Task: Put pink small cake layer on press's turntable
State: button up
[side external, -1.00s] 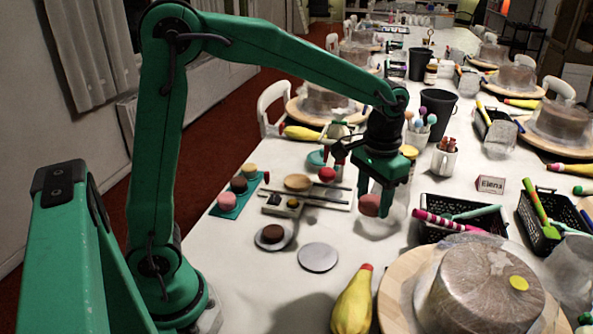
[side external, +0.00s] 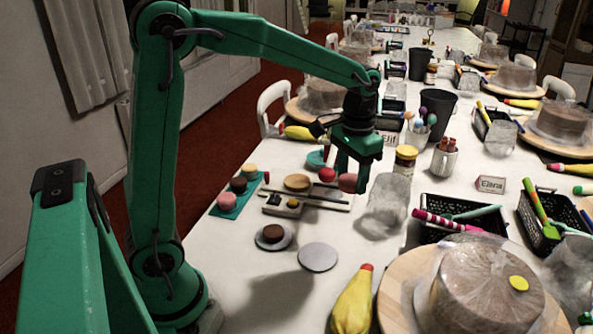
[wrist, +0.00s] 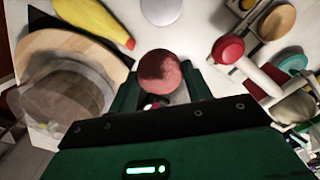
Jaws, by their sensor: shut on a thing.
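My gripper (side external: 350,180) is shut on a pink small cake layer (side external: 347,184) and holds it above the white table. In the wrist view the layer (wrist: 160,72) sits between the two fingertips. To its left in the side view is a low grey base with a round tan disc (side external: 297,182) and a red round piece (side external: 327,174); they also show in the wrist view as a tan disc (wrist: 277,22) and a red piece (wrist: 228,48). I cannot tell surely which part is the press's turntable.
A bare grey disc (side external: 318,257) and a disc with a brown layer (side external: 273,237) lie nearer. A teal tray (side external: 222,212) holds pink, brown and tan layers. A clear container (side external: 387,207), yellow piping bag (side external: 352,302) and wrapped cake (side external: 480,283) stand to the right.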

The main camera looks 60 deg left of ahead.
notch_tip(320, 180, up, 4)
jog(key=shift+r, duration=0.15)
jog(key=w+a+n, duration=0.3)
jog(key=w+a, duration=0.1)
jog(key=a, duration=1.1)
jog(key=n, duration=0.2)
send_over(298, 182)
notch_tip(298, 182, down, 13)
jog(key=shift+f, duration=3.4)
jog(key=shift+f, duration=0.45)
